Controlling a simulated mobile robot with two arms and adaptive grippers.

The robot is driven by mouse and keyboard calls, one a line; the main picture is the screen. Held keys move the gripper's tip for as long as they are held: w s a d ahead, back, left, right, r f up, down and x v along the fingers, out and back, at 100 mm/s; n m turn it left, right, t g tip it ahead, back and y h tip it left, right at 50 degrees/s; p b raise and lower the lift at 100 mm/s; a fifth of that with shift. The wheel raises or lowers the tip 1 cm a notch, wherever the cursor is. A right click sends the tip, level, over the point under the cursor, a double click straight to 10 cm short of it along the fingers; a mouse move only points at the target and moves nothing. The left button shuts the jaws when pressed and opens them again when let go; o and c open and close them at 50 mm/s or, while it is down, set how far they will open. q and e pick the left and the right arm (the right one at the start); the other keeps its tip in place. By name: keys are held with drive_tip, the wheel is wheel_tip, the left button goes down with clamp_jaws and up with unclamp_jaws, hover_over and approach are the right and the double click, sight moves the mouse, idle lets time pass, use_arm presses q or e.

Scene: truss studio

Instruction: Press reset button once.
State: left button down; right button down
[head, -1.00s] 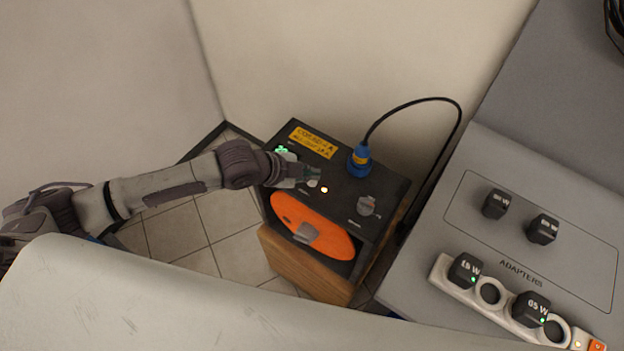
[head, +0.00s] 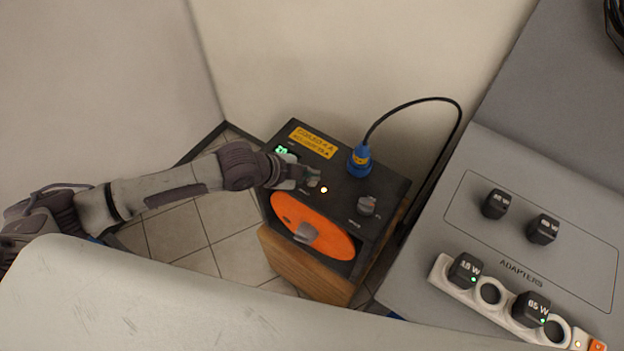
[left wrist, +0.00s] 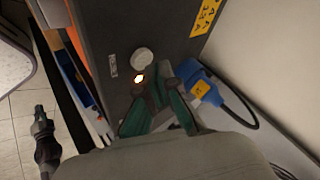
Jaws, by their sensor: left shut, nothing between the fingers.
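The black machine (head: 345,188) stands below with an orange round face on its front. In the left wrist view a pale round button (left wrist: 141,59) sits on its top panel beside a small lit lamp (left wrist: 138,77). The lamp also shows in the head view (head: 323,189). My left gripper (head: 314,178) is shut and empty over the panel, next to the lamp. Its green-padded fingers (left wrist: 158,92) point at the panel near the lamp and button. The gripper covers most of the button in the head view. I cannot tell whether they touch.
A grey table (head: 465,220) with adapters and a power strip (head: 500,308) stands at right.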

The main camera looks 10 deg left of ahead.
sight(310, 183)
use_arm(q)
drive_tip(key=shift+f, duration=0.6)
idle(0.8)
drive_tip(key=shift+r+p, duration=0.85)
drive_tip(key=shift+r, duration=0.05)
wheel_tip(310, 183, up, 5)
drive_tip(key=p, duration=0.5)
idle(0.6)
